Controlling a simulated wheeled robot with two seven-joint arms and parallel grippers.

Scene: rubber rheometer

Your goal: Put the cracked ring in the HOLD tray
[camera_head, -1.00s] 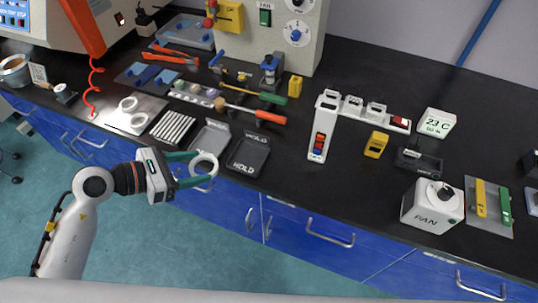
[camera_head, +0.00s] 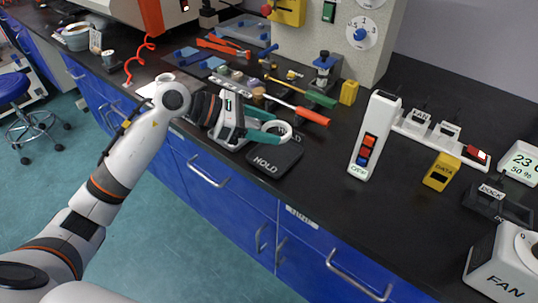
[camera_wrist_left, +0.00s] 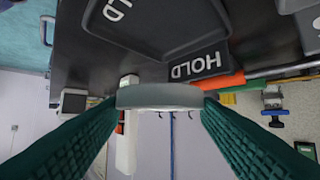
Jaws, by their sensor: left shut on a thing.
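The ring also shows between the green fingers (camera_wrist_left: 160,118) in the left wrist view (camera_wrist_left: 160,95). The black HOLD tray (camera_head: 287,161) lies on the bench just below the ring, which appears held above it and apart from it. The gripper hides the tray's back left part. In the left wrist view the tray (camera_wrist_left: 165,48) and its HOLD label plate lie beyond the ring. My right gripper is not in view.
An orange-handled screwdriver (camera_head: 312,116) and a green-handled one (camera_head: 321,99) lie behind the tray. A white upright device (camera_head: 373,135) stands to the right, with a yellow DATA box (camera_head: 441,171) beyond. Bare black bench lies between tray and device.

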